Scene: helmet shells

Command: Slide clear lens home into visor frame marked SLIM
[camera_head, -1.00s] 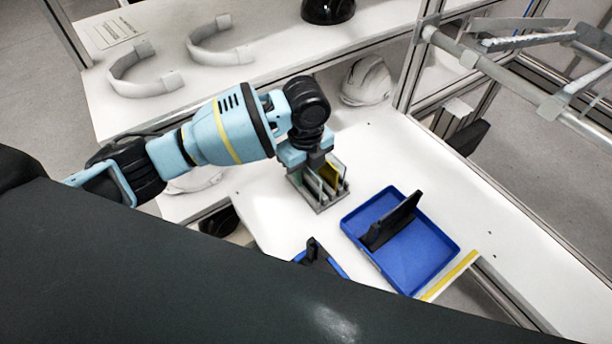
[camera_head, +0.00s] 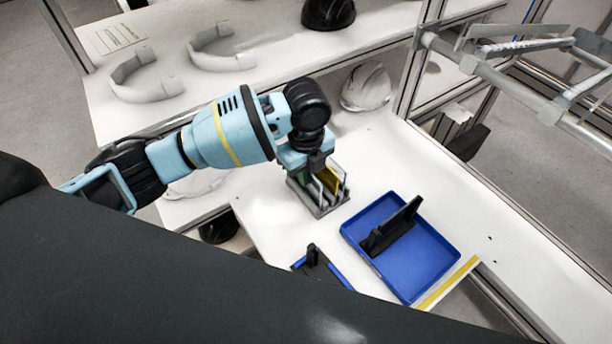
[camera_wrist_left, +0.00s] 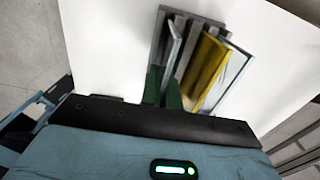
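A grey slotted rack (camera_head: 328,208) stands on the white table and holds several upright thin lens plates. One is a yellow plate (camera_head: 333,178), also in the left wrist view (camera_wrist_left: 206,68). A clear plate (camera_wrist_left: 236,72) stands right of it, and a grey plate (camera_wrist_left: 172,46) left of it. My left gripper (camera_head: 315,172) points down at the rack. Its dark green fingers (camera_wrist_left: 163,88) straddle the near end of the grey plate; contact cannot be told. A black visor frame (camera_head: 392,228) stands in a blue tray (camera_head: 432,272). No SLIM marking is readable. My right gripper is not in view.
Another black part (camera_head: 313,257) sits in a second blue tray (camera_head: 338,277), partly hidden by my dark body. A white helmet shell (camera_head: 366,86) is on a shelf behind. A metal rail (camera_head: 500,82) crosses upper right. The table right of the tray is clear.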

